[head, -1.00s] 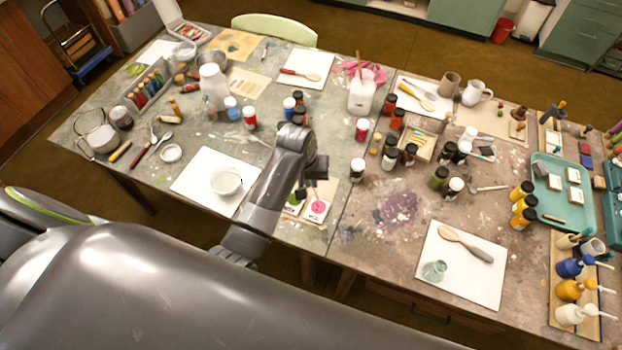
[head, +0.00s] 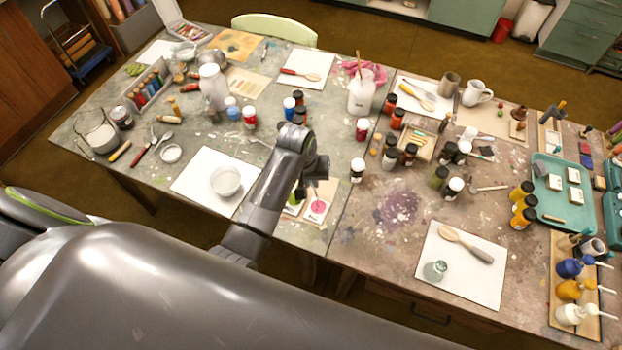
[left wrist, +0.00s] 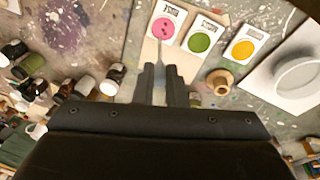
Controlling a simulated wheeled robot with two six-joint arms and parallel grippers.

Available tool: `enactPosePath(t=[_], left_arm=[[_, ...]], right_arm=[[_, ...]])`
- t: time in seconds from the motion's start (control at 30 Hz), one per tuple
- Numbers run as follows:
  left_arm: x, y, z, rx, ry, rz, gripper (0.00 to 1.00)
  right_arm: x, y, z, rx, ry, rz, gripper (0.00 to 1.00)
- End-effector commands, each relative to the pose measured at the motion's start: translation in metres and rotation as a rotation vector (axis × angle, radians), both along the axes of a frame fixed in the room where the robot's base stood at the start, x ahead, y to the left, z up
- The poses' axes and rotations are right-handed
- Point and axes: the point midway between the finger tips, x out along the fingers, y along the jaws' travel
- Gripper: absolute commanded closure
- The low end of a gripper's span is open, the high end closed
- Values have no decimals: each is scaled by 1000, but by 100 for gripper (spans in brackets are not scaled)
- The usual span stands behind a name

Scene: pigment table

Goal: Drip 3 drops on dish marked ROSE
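A pink dish (left wrist: 163,28) on a white labelled card lies on a pale board in the left wrist view; the label is too small to read. A few darker spots show on the pink. It also shows in the head view (head: 317,207). A green dish (left wrist: 199,42) and a yellow dish (left wrist: 243,49) lie to its right. My left gripper (left wrist: 162,72) is closed around a thin dropper (left wrist: 160,47), whose pale tip points toward the pink dish. The gripper (head: 312,182) hangs just behind the cards in the head view. My right gripper is not in view.
A small wooden holder (left wrist: 218,82) stands near the green and yellow dishes. A white bowl (head: 225,181) sits on a white sheet to the left. Several dark-capped bottles (head: 409,154) stand to the right. The purple-stained tabletop (head: 398,209) is clear.

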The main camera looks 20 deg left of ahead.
Motion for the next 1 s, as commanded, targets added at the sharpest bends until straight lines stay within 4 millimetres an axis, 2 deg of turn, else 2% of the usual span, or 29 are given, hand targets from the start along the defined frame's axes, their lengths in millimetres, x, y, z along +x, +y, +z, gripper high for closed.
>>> enactPosePath(t=[0.6,1.0], left_arm=[[1,0,45,0,-3,0,91],[0,0,50,0,0,0,91]], right_arm=[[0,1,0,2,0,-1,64],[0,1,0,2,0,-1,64]])
